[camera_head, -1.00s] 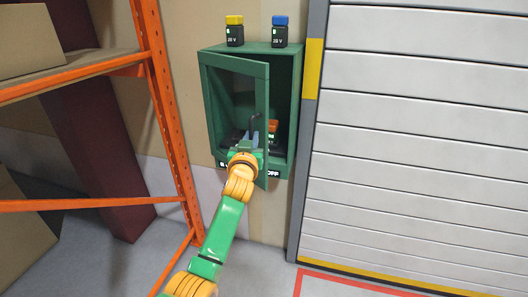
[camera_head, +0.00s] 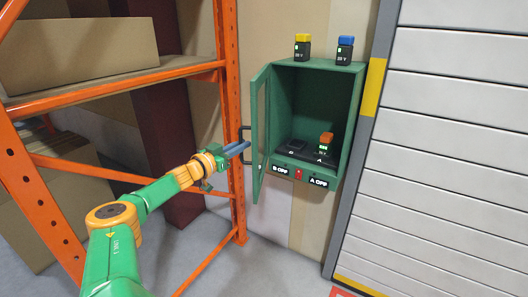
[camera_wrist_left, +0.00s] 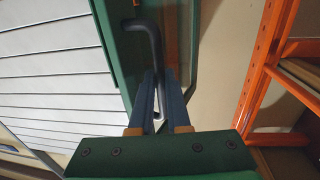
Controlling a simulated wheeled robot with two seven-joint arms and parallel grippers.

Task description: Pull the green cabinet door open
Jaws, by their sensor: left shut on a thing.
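The green cabinet (camera_head: 345,110) hangs on the wall with its inside in plain view. Its green door (camera_head: 260,135), with a glass pane, is hinged on the left and stands wide open, swung out to the left. A black bar handle (camera_head: 243,140) is on the door's outer face. My left gripper (camera_head: 243,147) is shut on this handle at the door's left side. In the left wrist view the handle (camera_wrist_left: 150,40) runs down between the blue fingers of the left gripper (camera_wrist_left: 160,90). My right gripper is not in view.
Yellow-topped (camera_head: 303,48) and blue-topped (camera_head: 345,51) batteries stand on the cabinet. An orange-topped battery (camera_head: 325,142) is inside. A white shutter (camera_head: 450,150) is at the right.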

